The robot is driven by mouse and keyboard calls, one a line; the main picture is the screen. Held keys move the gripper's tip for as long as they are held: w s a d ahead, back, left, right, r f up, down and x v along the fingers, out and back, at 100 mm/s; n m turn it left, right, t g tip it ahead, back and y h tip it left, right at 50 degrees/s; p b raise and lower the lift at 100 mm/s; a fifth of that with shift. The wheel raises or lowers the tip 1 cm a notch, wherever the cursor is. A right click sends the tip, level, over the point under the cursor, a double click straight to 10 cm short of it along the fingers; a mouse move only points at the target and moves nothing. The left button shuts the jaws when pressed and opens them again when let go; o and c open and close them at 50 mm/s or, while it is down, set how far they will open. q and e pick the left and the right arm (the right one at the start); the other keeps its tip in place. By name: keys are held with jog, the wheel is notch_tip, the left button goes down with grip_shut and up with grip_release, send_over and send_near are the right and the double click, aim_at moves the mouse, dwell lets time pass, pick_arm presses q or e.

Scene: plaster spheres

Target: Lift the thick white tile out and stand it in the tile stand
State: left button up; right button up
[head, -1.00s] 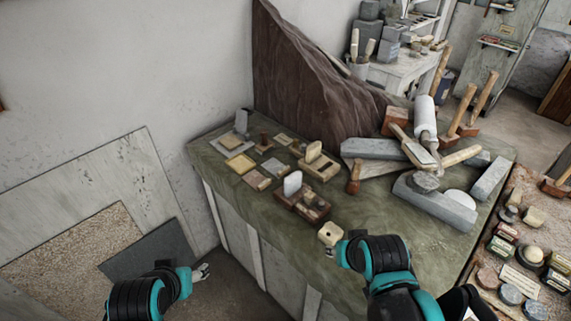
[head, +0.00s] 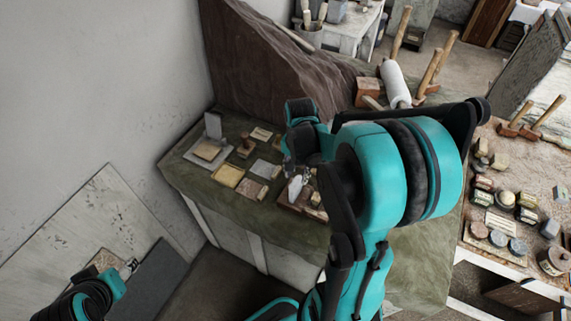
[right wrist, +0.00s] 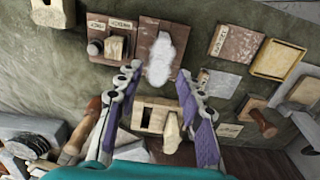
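My right arm hides this block in the head view. My left gripper (head: 128,268) is low at the left, away from the table.
Flat tiles, among them a yellow-framed one (head: 228,175), lie left of the box. A grey slab (head: 213,126) stands upright at the back left. Mallets (head: 430,70) and grey blocks (right wrist: 35,130) crowd the other side. A square cream block with a hole (right wrist: 52,12) lies near the box.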

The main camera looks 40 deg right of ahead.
aim_at(296, 184)
notch_tip(296, 184, down, 7)
jog(key=shift+r+b, duration=0.2)
jog(key=shift+b, duration=0.55)
grip_shut()
jog(key=shift+r, duration=0.15)
jog(key=shift+r+p, duration=2.05)
jog(key=shift+r, duration=0.55)
